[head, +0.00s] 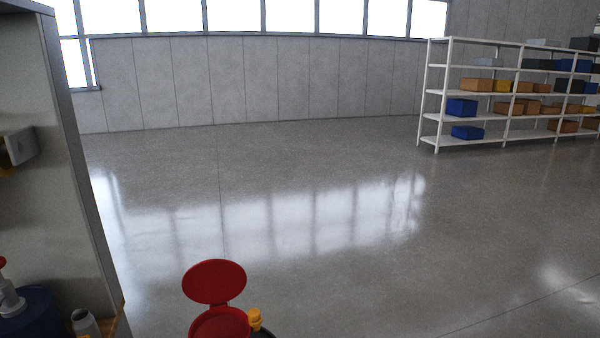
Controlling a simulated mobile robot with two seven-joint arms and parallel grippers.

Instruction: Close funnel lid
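A red funnel (221,322) shows at the bottom of the head view, cut off by the lower edge. Its round red lid (214,282) stands raised, tilted up above the far side of the funnel's rim, so the funnel is open. A yellow cap or fitting (255,318) sits just right of the funnel, above a dark rounded shape. What the funnel rests on is mostly out of frame. Neither of my grippers shows in this view.
A tall grey cabinet or panel (50,150) stands close on the left. At its foot are a blue container (30,315) and a small grey bottle (84,322). White shelving (428,95) with boxes stands far right. The concrete floor (400,240) between is clear.

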